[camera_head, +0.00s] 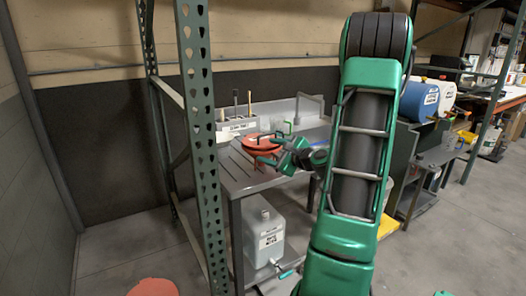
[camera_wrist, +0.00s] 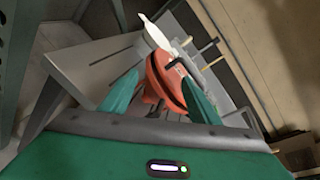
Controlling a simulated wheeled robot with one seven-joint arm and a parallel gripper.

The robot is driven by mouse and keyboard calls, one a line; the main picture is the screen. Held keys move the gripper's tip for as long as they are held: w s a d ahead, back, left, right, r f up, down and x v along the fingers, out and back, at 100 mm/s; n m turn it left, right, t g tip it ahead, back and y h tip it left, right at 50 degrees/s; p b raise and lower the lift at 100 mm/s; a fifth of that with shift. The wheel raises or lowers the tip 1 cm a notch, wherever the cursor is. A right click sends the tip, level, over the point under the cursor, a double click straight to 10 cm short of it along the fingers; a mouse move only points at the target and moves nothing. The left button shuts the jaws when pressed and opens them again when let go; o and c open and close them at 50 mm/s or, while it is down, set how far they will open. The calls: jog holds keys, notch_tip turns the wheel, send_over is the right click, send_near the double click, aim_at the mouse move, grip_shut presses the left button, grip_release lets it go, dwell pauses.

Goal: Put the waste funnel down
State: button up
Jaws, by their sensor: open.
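The waste funnel (camera_head: 255,143) looks like a round red-orange dish with a dark label, and sits on the grey bench top (camera_head: 236,170). In the wrist view the funnel (camera_wrist: 166,82) shows tilted, beyond and between the two teal fingers. My gripper (camera_head: 266,151) reaches in from the right at the funnel's near side; it also shows in the wrist view (camera_wrist: 155,92). Its fingers are apart. I cannot tell whether either finger touches the funnel. The funnel's underside is hidden.
A labelled white box (camera_head: 237,127) with upright handles stands behind the funnel. A labelled white jug (camera_head: 268,232) stands on the lower shelf. A green perforated rack post (camera_head: 200,120) rises in front of the bench's left side. A red-orange object (camera_head: 153,287) is on the floor.

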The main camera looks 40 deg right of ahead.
jog(key=s+a+f+n+g+y, duration=0.2)
jog(key=s+a+f+n+g, duration=0.15)
jog(key=a+n, duration=0.4)
jog(key=s+a+f+n+g+y, duration=0.2)
jog(key=s+a+n+g, duration=0.25)
jog(key=a, duration=0.55)
jog(key=s+a+n+g, duration=0.1)
jog(key=s+n+g, duration=0.1)
jog(key=s, duration=0.5)
jog(key=s+a+r+n+g+h, duration=0.1)
jog(key=s+a+n+g, duration=0.1)
jog(key=s+n, duration=0.3)
jog(key=s+a+r+n+g, duration=0.1)
jog(key=s+a+n+g, duration=0.1)
jog(key=s, duration=0.8)
jog(key=shift+s+a+n+g+h, duration=0.25)
jog(key=shift+n+g+h, duration=0.15)
jog(key=shift+n+g, duration=0.4)
jog(key=shift+w, duration=0.1)
